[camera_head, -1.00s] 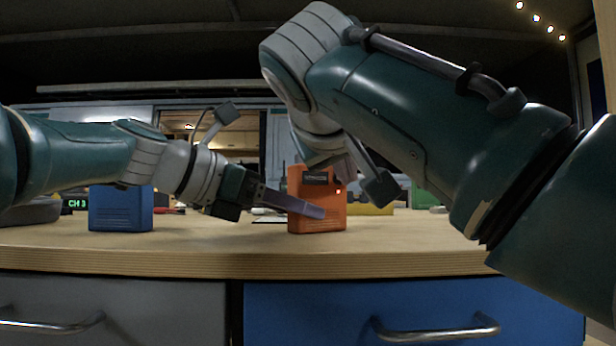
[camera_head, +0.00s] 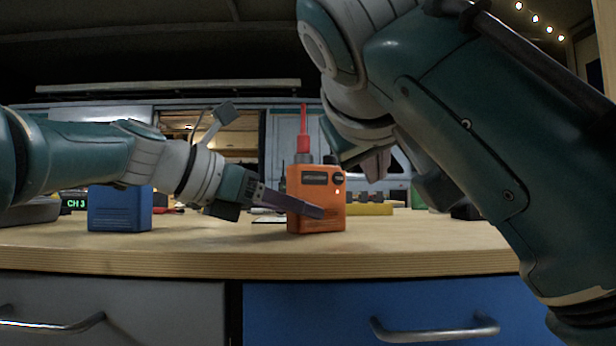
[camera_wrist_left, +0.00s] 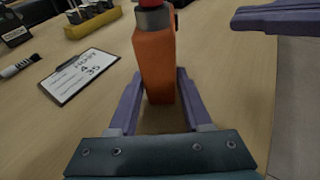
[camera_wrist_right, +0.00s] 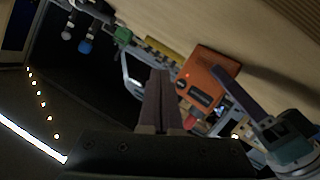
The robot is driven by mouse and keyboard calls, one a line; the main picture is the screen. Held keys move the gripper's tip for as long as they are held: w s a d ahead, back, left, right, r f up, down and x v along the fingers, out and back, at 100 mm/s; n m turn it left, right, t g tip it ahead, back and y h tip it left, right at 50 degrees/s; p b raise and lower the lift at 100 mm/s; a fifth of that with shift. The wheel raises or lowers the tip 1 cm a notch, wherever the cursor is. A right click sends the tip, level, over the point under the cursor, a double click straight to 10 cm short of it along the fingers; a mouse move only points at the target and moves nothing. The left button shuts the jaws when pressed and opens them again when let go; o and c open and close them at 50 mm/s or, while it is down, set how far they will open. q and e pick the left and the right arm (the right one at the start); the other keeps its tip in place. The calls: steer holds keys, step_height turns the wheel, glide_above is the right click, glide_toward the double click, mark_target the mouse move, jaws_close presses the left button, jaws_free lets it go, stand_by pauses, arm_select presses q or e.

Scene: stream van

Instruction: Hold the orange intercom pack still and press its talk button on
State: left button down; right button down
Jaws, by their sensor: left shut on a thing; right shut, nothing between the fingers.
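The orange intercom pack (camera_head: 316,215) stands upright on the wooden counter, a red antenna (camera_head: 304,145) on top. My left gripper (camera_head: 303,211) is shut on its lower body; the left wrist view shows the purple fingers on both sides of the pack (camera_wrist_left: 158,70). A dark round button (camera_head: 338,178) sits at the upper right of its front, with a small glowing light (camera_head: 337,191) below. My right gripper (camera_head: 376,165) is shut and empty, apart from the pack, to its right. In the right wrist view its closed fingers (camera_wrist_right: 160,80) are beside the pack (camera_wrist_right: 212,70).
A blue pack (camera_head: 120,210) stands left on the counter, near a green "CH 3" display (camera_head: 76,203). A clipboard (camera_wrist_left: 80,72) and marker (camera_wrist_left: 20,66) lie behind too. The counter's right front is clear.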

steer(key=shift+s+d, duration=0.4)
steer(key=shift+s, duration=0.3)
arm_select(q)
steer(key=shift+c, duration=1.3)
jaws_free()
steer(key=shift+a, duration=0.1)
